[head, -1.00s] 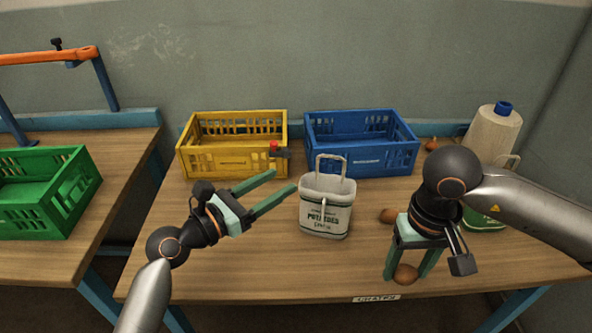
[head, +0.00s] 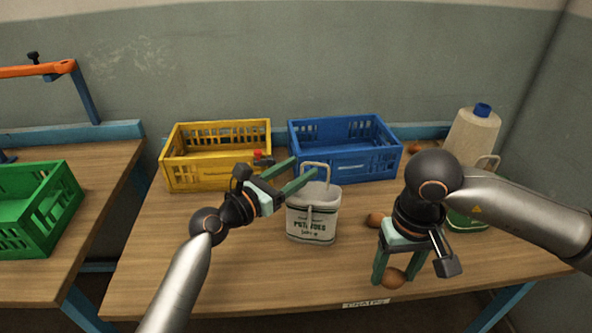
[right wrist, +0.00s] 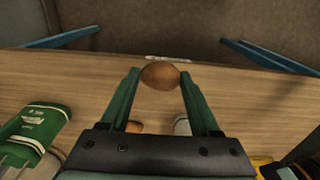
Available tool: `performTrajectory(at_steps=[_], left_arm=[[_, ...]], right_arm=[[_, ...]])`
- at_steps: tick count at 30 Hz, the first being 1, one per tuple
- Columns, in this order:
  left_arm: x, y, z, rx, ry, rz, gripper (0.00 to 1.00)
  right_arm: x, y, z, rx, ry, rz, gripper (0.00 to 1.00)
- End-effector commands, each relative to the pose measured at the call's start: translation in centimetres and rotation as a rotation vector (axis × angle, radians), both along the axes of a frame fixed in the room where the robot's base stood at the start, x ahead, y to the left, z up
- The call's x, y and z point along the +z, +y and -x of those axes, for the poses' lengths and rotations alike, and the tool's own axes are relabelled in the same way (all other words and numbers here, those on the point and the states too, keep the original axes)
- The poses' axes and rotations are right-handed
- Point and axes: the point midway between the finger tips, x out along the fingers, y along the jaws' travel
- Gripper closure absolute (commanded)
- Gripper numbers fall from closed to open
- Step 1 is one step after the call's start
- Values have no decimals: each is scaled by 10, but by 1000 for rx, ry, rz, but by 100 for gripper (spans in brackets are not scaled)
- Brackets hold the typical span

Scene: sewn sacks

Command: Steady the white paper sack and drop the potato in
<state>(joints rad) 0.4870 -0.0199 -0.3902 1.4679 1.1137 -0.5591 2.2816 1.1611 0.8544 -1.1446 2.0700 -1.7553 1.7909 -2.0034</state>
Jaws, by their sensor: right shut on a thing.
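The white paper sack (head: 325,228) with "POTATOES" print stands upright on the table, its top open. One handle loop stands up at its rear rim; a strip hangs over its front. My left gripper (head: 306,166) is open, its fingers apart at the sack's upper left by the handle; I cannot tell if they touch. My right gripper (head: 387,281) is shut on a brown potato (head: 393,280), low near the table's front edge, right of the sack. The potato also shows between the fingertips in the right wrist view (right wrist: 160,75).
A second potato (head: 375,220) lies between sack and right gripper; another lies at the back (head: 415,147). Behind stand a yellow crate (head: 215,177) and a blue crate (head: 345,166). A tan, blue-capped container (head: 472,135) stands right. A green crate (head: 35,225) is on the left table.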

Motion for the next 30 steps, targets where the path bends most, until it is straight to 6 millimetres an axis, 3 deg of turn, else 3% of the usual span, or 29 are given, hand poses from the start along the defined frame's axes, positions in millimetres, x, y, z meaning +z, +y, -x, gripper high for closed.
performTrajectory(at_steps=[2, 15, 30], left_arm=[[0, 0, 0, 0, 0, 0, 51], [0, 0, 0, 0, 0, 0, 100], [0, 0, 0, 0, 1, -1, 100]], right_arm=[[0, 0, 0, 0, 0, 0, 77], [0, 0, 0, 0, 0, 0, 77], [0, 0, 0, 0, 0, 0, 77]])
